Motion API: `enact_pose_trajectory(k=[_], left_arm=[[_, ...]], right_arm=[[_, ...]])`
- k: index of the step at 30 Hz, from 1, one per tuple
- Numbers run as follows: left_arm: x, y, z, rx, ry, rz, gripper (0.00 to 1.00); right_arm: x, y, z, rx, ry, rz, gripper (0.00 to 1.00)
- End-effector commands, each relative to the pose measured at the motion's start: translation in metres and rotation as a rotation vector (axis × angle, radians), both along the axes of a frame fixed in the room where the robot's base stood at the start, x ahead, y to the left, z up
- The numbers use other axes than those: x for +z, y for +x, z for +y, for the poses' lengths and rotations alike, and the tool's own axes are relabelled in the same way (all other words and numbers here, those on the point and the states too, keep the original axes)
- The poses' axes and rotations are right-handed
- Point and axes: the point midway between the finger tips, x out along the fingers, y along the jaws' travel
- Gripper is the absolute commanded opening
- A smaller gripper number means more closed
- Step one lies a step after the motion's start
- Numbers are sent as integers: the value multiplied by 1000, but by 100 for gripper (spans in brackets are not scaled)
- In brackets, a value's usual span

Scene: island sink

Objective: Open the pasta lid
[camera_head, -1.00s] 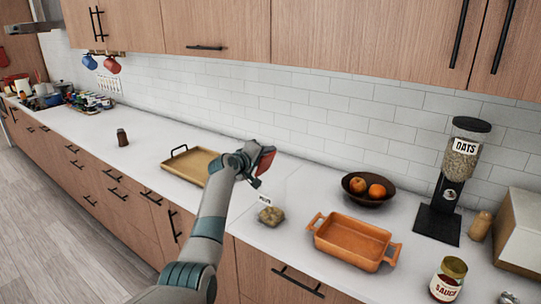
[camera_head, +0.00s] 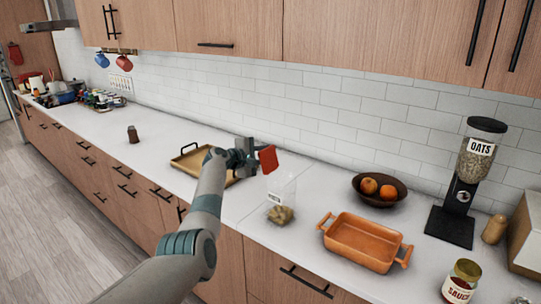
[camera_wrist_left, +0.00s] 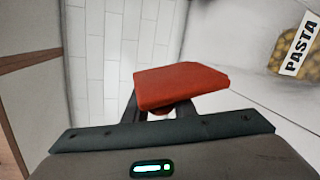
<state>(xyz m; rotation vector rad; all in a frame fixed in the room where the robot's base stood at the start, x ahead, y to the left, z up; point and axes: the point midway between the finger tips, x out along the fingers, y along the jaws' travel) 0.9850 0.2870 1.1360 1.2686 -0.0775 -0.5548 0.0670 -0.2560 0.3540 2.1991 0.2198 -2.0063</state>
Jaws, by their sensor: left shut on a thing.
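The pasta jar (camera_head: 281,200) stands on the white counter, clear-walled with pasta in its lower part. In the left wrist view its label reads PASTA (camera_wrist_left: 299,48). My left gripper (camera_head: 253,159) is shut on a red lid (camera_head: 268,159) and holds it in the air, apart from the jar, up and to its left in the head view. The lid also shows in the left wrist view (camera_wrist_left: 180,85), flat and red between the fingers (camera_wrist_left: 160,110). The jar's top shows no lid on it. My right gripper is in neither view.
A tan tray (camera_head: 186,163) lies behind my left arm. An orange baking dish (camera_head: 362,242), a dark bowl with fruit (camera_head: 378,200), an oats dispenser (camera_head: 468,180) and a sauce jar (camera_head: 461,284) stand to the right. The counter left of the tray is mostly clear.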

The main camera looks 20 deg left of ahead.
Motion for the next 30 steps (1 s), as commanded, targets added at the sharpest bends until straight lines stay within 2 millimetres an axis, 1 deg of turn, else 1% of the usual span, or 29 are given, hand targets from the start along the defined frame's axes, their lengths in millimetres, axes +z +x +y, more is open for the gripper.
enact_pose_trajectory(k=[11, 12, 14, 15, 25, 30], left_arm=[[-2, 0, -1, -2, -7, 6, 0], [-2, 0, -1, -2, -7, 6, 26], [-2, 0, -1, -2, -6, 5, 40], [-2, 0, -1, -1, -6, 5, 43], [-1, 0, 0, -1, -6, 3, 43], [-1, -3, 2, 0, -6, 4, 43]], right_arm=[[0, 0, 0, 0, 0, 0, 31], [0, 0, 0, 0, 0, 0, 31], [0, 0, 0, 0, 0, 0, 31], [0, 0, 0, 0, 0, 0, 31], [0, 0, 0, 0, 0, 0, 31], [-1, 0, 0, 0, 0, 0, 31]])
